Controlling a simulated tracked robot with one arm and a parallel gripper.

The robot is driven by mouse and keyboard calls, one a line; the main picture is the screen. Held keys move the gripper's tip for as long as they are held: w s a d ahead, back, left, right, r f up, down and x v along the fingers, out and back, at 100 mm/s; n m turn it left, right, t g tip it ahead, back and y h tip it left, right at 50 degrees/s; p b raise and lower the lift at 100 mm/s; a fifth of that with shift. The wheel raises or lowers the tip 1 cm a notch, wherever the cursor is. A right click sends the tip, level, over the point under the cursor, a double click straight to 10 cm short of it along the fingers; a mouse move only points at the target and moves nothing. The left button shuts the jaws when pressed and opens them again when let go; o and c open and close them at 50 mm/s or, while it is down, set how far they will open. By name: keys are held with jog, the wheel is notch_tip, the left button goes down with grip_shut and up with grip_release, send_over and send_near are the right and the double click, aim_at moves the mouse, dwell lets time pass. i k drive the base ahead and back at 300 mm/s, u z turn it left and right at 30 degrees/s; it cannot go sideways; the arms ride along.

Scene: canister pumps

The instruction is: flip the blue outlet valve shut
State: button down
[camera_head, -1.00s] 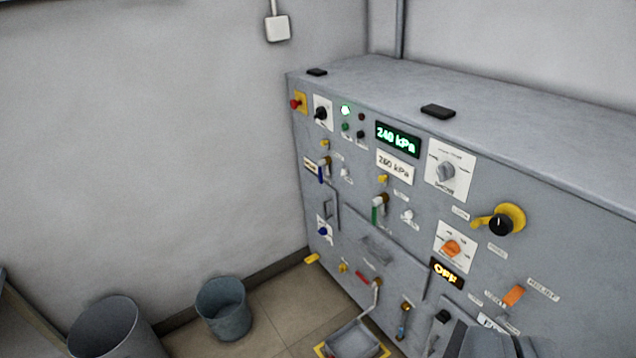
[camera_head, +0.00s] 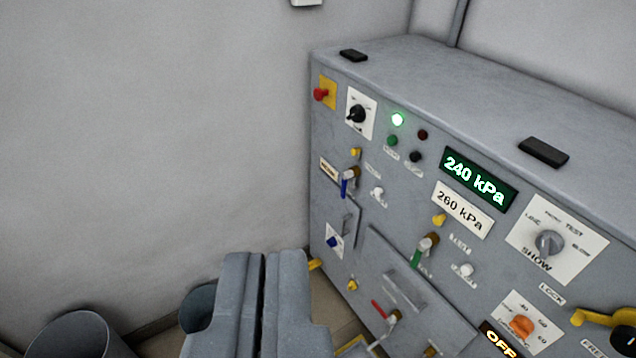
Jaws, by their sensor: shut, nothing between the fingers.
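A blue-handled valve (camera_head: 345,185) is on the left part of the grey panel front. Its handle hangs down from a brass-coloured body, beside a small cream label whose lettering I cannot read for sure. My gripper (camera_head: 262,256) is at the bottom centre, left of the panel in the picture and lower than the valve. Its two fingers are together with only a thin line between them, and they hold nothing. The fingertips appear clear of the valve.
The grey cabinet (camera_head: 470,95) carries a blue knob (camera_head: 334,241), a green-handled valve (camera_head: 420,250), a red-handled lever (camera_head: 381,312) and a lit 240 kPa display (camera_head: 478,180). Two bins (camera_head: 80,335) (camera_head: 197,308) stand on the floor at left. The wall side is open.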

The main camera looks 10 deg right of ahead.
aim_at(347, 174)
jog(key=z, duration=0.2)
jog(key=i, duration=0.95)
jog(key=z, duration=0.6)
